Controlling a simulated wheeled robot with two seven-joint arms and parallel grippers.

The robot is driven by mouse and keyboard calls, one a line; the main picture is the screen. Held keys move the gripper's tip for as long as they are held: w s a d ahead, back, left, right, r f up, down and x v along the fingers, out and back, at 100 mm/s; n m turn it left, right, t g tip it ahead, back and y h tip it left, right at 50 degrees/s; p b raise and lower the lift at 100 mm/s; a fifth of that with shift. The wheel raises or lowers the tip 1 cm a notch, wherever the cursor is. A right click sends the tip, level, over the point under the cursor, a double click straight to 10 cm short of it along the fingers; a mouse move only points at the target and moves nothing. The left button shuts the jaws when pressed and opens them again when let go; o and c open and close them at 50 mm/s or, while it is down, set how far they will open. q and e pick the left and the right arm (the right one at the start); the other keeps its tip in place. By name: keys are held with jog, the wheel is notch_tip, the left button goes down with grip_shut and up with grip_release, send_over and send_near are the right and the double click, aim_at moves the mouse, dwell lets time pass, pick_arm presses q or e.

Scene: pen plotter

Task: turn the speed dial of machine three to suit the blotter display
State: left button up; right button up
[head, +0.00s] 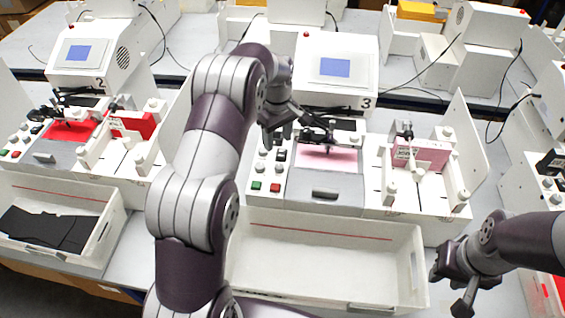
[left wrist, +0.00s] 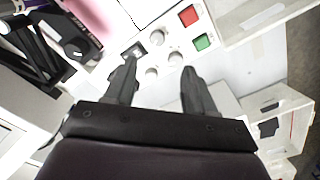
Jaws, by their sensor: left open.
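Machine three (head: 345,103), marked 3, stands in the middle of the head view, its blue screen (head: 335,68) too small to read. Its control panel (head: 265,165) has pale round knobs, a green button (head: 256,186) and a red button (head: 275,188). In the left wrist view, pale knobs (left wrist: 175,58) sit near a black switch (left wrist: 135,51) and the red and green buttons. I cannot tell which knob is the speed dial. My left gripper (head: 278,134) is open above the panel; its fingers (left wrist: 156,82) straddle the knob area, gripping nothing. My right gripper (head: 452,288) looks open and empty.
Pink sheets lie on machine three's bed (head: 325,158) and in the white stand (head: 420,153) to its right. An empty white tray (head: 320,260) is in front. Machine two (head: 85,62) is left, with a tray (head: 112,235) holding dark pieces.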

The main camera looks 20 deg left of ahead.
aim_at(279, 166)
pick_arm(q)
jog(key=f+p, duration=0.3)
jog(key=f, duration=0.8)
jog(key=shift+w+p, duration=0.2)
jog(key=shift+p, duration=0.15)
jog(key=shift+w+d+f, duration=0.1)
jog(key=shift+d+f, duration=0.05)
jog(key=shift+f, duration=0.15)
grip_shut()
